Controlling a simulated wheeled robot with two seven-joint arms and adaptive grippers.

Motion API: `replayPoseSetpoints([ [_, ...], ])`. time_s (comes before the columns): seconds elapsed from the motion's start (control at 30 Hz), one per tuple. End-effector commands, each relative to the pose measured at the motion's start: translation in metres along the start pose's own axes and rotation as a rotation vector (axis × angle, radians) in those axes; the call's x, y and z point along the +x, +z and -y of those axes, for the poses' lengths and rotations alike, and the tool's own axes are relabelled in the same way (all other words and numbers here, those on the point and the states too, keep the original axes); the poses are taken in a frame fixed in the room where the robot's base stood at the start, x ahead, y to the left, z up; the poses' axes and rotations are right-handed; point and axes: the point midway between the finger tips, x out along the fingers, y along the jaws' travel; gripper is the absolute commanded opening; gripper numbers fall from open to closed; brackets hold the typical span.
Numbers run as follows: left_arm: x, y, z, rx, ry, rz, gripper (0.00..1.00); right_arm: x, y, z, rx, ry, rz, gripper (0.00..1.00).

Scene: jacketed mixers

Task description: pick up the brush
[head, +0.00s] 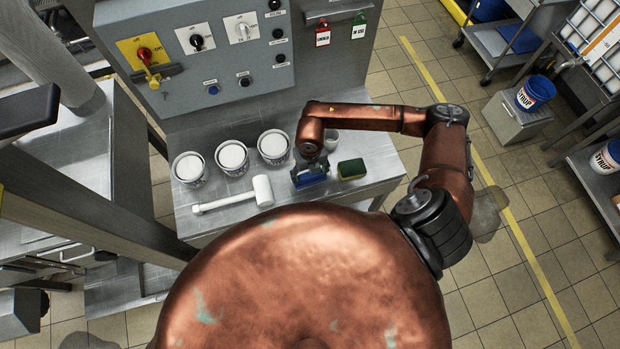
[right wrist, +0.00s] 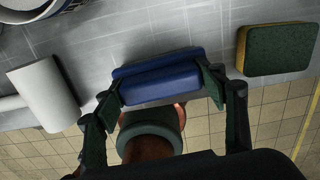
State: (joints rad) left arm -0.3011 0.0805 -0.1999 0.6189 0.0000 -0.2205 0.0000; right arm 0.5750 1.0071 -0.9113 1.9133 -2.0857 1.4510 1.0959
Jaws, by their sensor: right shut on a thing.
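The blue brush (head: 313,179) is at the front part of the metal table, between the white mallet and the sponge. In the right wrist view the brush (right wrist: 160,82) shows as a long blue block lying across between the two fingers. My right gripper (head: 308,170) points down over it and is shut on it, with a dark fingertip at each end in the right wrist view (right wrist: 163,88). The gripper hides part of the brush in the head view. I cannot tell whether the brush touches the table. My left gripper is not in view.
A green and yellow sponge (head: 352,169) lies just right of the brush. A white mallet (head: 236,195) lies to the left. Several white-filled tubs (head: 232,157) stand behind, and a small white cup (head: 331,140) stands behind the gripper. A control panel (head: 205,50) rises at the back.

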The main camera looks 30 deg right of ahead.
Motion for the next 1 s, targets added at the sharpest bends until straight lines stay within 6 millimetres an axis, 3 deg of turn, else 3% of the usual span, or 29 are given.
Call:
replayPoseSetpoints([
  [0.33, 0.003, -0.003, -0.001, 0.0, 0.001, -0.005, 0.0, 0.002, -0.003, 0.0, -0.001, -0.002, -0.006, 0.38],
  [0.57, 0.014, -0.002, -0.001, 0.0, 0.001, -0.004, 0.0, -0.023, -0.001, 0.0, -0.002, 0.0, 0.001, 0.38],
  [0.87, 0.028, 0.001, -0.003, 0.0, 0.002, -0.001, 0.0, -0.087, -0.02, -0.049, -0.009, 0.004, 0.003, 0.38],
  [1.0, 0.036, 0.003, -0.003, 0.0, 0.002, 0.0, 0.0, -0.102, -0.035, -0.082, -0.008, 0.005, 0.0, 0.38],
])
